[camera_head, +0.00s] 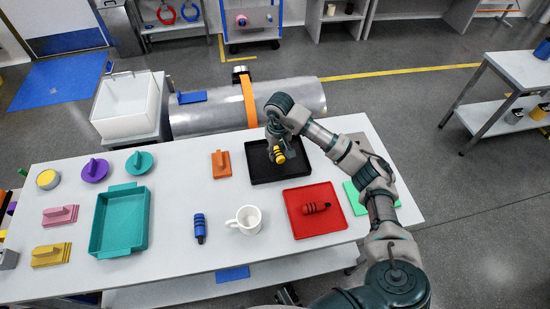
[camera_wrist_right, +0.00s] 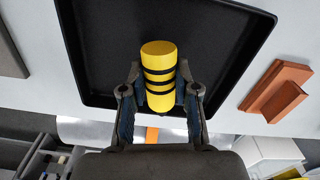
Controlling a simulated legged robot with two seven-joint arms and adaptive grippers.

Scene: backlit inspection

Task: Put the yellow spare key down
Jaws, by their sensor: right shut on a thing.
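The yellow spare key (camera_head: 281,158) is a yellow cylinder with black bands. It also shows in the right wrist view (camera_wrist_right: 158,52), between the two fingers. My right gripper (camera_head: 275,151) is shut on it, with the fingers on either side of its body (camera_wrist_right: 159,76). Gripper and key are over the black tray (camera_head: 294,174), which also fills much of the right wrist view (camera_wrist_right: 225,65). I cannot tell whether the key touches the tray floor. My left gripper is not in view.
A red tray (camera_head: 328,225) holding a red banded cylinder (camera_head: 316,208) is in front. An orange block (camera_head: 221,164) stands left of the black tray. A teal tray (camera_head: 121,247) is at left.

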